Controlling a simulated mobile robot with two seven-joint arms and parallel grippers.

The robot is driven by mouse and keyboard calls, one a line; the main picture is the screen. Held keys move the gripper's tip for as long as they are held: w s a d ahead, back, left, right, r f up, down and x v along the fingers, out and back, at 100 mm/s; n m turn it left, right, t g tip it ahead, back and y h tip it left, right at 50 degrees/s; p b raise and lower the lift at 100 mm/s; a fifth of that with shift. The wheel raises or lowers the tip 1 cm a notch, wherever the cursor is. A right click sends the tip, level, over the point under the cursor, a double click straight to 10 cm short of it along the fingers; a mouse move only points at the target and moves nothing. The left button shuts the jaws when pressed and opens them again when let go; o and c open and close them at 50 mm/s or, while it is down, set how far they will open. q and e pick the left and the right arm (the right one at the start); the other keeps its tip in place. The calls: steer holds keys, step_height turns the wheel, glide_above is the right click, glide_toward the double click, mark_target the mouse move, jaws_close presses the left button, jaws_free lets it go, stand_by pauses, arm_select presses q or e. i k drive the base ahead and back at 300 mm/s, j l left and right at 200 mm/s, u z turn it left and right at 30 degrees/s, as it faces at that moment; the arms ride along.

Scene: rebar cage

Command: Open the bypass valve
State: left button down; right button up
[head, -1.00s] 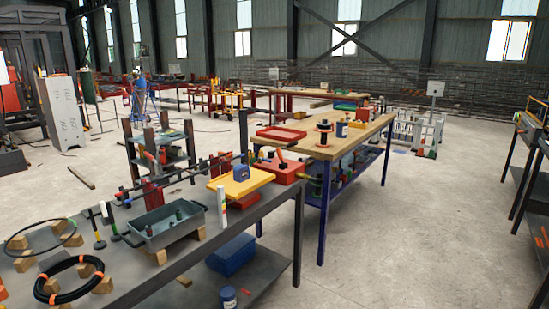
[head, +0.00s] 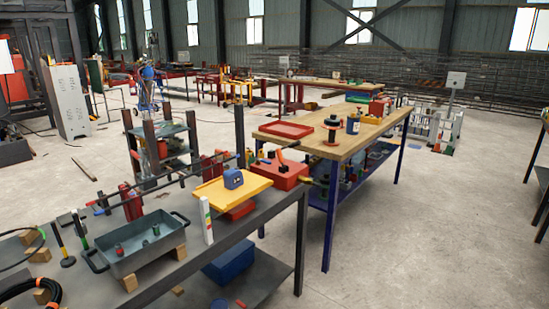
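I cannot pick out the bypass valve for certain. A dark horizontal pipe (head: 170,186) with red fittings (head: 130,200) runs along the back of the near grey bench. A red box (head: 277,172) with a dark and orange handle-like part (head: 284,158) on top sits behind the yellow board; it is too small to tell whether this is a valve. Neither of my grippers is in view.
The grey bench (head: 245,232) holds a grey tray (head: 138,262), a yellow board (head: 218,196) with a blue block (head: 233,179), and hammers. A wood-topped table (head: 355,141) stands behind it. A blue bin (head: 228,262) sits underneath. Floor (head: 430,230) at right is clear.

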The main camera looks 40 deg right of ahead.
mark_target(263, 161)
steer(key=i+l+z, duration=0.15)
steer(key=i+l, duration=0.15)
steer(key=l, duration=0.25)
steer(key=i+l+z, duration=0.1)
steer(key=i+l, duration=0.2)
steer(key=l, duration=0.25)
steer(key=i+l+z, duration=0.15)
steer(key=i+l, duration=0.2)
steer(key=l, duration=0.2)
steer(key=i+l+z, duration=0.1)
steer(key=i+l, duration=0.25)
steer(key=l, duration=0.1)
